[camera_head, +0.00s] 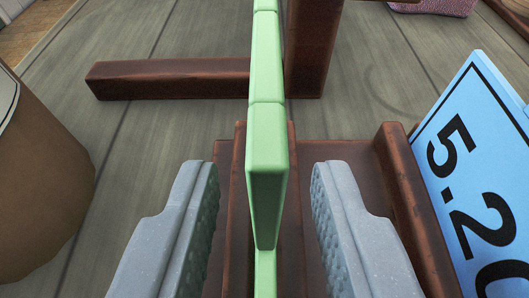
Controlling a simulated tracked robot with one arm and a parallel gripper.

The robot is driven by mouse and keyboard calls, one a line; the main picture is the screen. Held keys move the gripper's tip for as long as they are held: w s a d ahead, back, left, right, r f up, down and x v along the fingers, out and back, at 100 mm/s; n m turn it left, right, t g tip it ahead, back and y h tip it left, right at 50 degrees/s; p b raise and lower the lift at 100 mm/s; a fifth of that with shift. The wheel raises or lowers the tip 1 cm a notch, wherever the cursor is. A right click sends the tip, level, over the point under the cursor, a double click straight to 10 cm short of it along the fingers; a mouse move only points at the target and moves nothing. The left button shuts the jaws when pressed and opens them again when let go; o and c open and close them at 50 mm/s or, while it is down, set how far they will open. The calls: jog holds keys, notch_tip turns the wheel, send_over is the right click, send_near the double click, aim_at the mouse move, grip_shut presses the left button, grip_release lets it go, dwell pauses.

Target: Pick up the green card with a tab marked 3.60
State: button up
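The green card (267,145) stands on edge, seen from its thin edge, in the middle of the view. Its tab points toward me; a 3.60 marking cannot be seen from this angle. Its lower part sits in a slot of a dark red-brown wooden rack (340,152). My gripper (265,205) is open, with one grey textured finger on each side of the card. There is a gap between each finger and the card.
A blue card marked 5.20 (480,165) leans at the right, beside the right finger. A brown rounded container (40,180) stands at the left. A wooden bar (165,79) and upright post (312,45) are behind. A pinkish item (440,6) lies at the top right.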

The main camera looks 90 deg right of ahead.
aim_at(257, 109)
jog(key=shift+d, duration=0.1)
grip_shut()
notch_tip(257, 109, up, 10)
jog(key=p, duration=0.3)
jog(key=shift+p, duration=0.4)
